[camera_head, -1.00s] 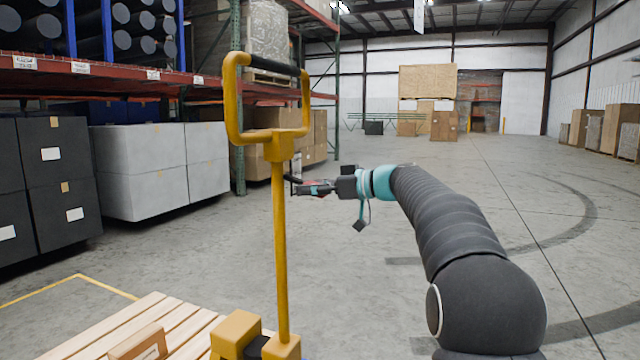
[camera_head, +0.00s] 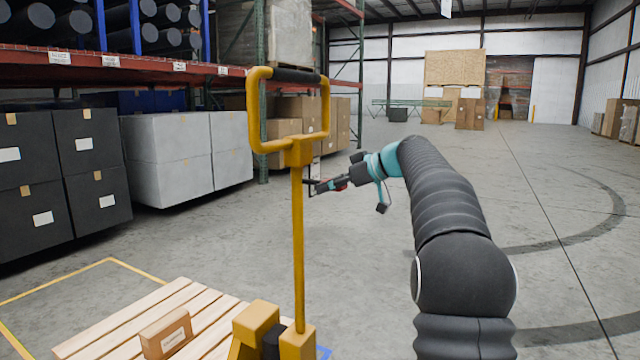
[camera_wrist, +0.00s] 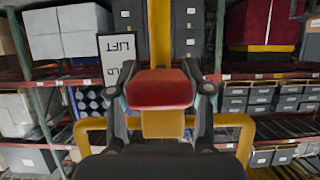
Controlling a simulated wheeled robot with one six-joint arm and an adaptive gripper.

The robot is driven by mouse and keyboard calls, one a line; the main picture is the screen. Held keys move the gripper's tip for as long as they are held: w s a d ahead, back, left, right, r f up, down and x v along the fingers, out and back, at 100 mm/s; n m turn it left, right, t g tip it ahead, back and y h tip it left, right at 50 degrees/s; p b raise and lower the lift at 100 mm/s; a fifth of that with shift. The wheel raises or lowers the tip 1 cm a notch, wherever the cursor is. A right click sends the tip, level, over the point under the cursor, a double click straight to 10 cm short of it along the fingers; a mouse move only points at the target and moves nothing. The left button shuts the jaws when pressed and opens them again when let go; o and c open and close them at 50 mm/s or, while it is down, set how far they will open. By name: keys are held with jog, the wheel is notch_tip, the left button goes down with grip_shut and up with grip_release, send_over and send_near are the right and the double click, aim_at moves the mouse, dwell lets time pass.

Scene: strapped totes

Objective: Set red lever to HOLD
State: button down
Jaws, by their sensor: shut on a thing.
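The yellow pallet-jack handle (camera_head: 298,230) stands upright on the left of my arm in the head view, with a loop grip on top. My gripper (camera_head: 314,187) is beside the post, just below the loop. In the wrist view the red lever (camera_wrist: 160,90) lies between the two fingers of my gripper (camera_wrist: 160,95), which are shut on it. A white label plate (camera_wrist: 116,58) beside the lever reads LIFT, upside down. More lettering on it is partly hidden by a finger. I cannot tell which mark the lever points to.
A wooden pallet (camera_head: 130,325) with a small cardboard box (camera_head: 166,334) lies at the front left. Grey crates (camera_head: 168,160), black crates (camera_head: 92,165) and racking stand behind on the left. The floor to the right is open.

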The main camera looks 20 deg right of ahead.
jog(key=shift+c, duration=2.4)
grip_release()
jog(key=v, duration=1.2)
jog(key=shift+s, duration=0.1)
